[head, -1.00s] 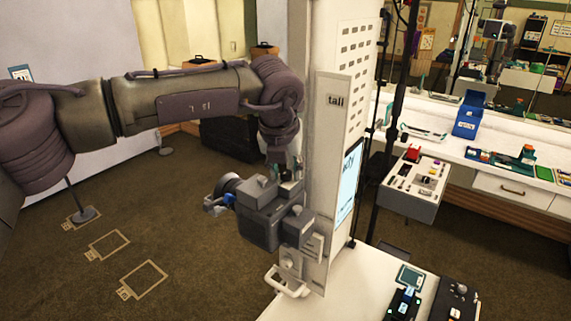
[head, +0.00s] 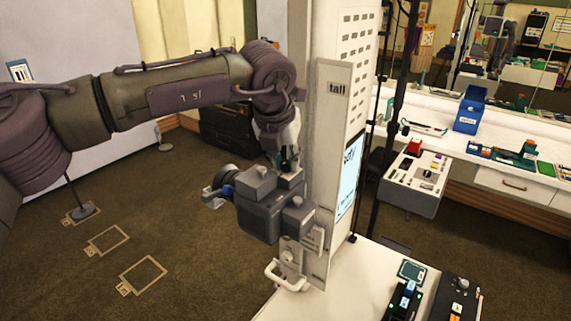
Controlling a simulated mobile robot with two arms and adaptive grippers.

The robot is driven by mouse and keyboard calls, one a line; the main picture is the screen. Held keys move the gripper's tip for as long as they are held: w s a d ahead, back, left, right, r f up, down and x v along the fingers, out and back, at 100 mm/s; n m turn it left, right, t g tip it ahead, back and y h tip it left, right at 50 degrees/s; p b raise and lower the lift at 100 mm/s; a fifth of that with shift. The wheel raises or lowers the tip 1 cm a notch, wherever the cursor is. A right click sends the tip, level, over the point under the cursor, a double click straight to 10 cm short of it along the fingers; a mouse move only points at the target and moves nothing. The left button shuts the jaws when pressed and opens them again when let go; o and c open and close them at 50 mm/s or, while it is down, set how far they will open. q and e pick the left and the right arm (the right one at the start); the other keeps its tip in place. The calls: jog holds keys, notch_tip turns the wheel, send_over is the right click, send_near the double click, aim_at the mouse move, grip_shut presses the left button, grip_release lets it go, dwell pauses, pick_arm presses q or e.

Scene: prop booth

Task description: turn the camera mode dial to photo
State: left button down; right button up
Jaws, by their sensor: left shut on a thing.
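The camera (head: 261,215) is a dark grey boxy body with a lens at its left end. It is mounted against the side of the white column, above a white handle. My left gripper (head: 287,168) reaches down from above onto the camera's top. It is shut on the mode dial there. The fingers hide the dial, so its marks and setting cannot be read. My right gripper is not in view.
The white column (head: 337,140) with a "tall" sign stands close right of my left gripper. A white table (head: 335,297) holding small devices is at lower right. A control panel (head: 418,178) and a long counter stand behind. The carpet at left is open.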

pick_arm(q)
jog(key=shift+f+m+h+b, duration=0.15)
jog(key=shift+m+h+b, duration=0.15)
jog(key=shift+m+b, duration=0.45)
jog(key=m+h, duration=0.1)
jog(key=m, duration=0.2)
jog(key=shift+w+a+g, duration=0.1)
jog(key=shift+g, duration=0.3)
jog(key=shift+r+m+g+h+p, duration=0.3)
jog(key=shift+m+g+p, duration=0.1)
jog(key=shift+m, duration=0.85)
jog(key=shift+w+a+m+g+h+p, duration=0.15)
jog(key=shift+m+g+p, duration=0.15)
jog(key=shift+m, duration=0.45)
jog(key=shift+d+m+g+h+p, duration=0.15)
jog(key=shift+m+g+p, duration=0.15)
jog(key=shift+m, duration=0.45)
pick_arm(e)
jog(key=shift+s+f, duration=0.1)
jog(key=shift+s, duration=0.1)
pick_arm(q)
jog(key=shift+a, duration=0.1)
jog(key=c, duration=1.2)
grip_release()
jog(key=v, duration=1.2)
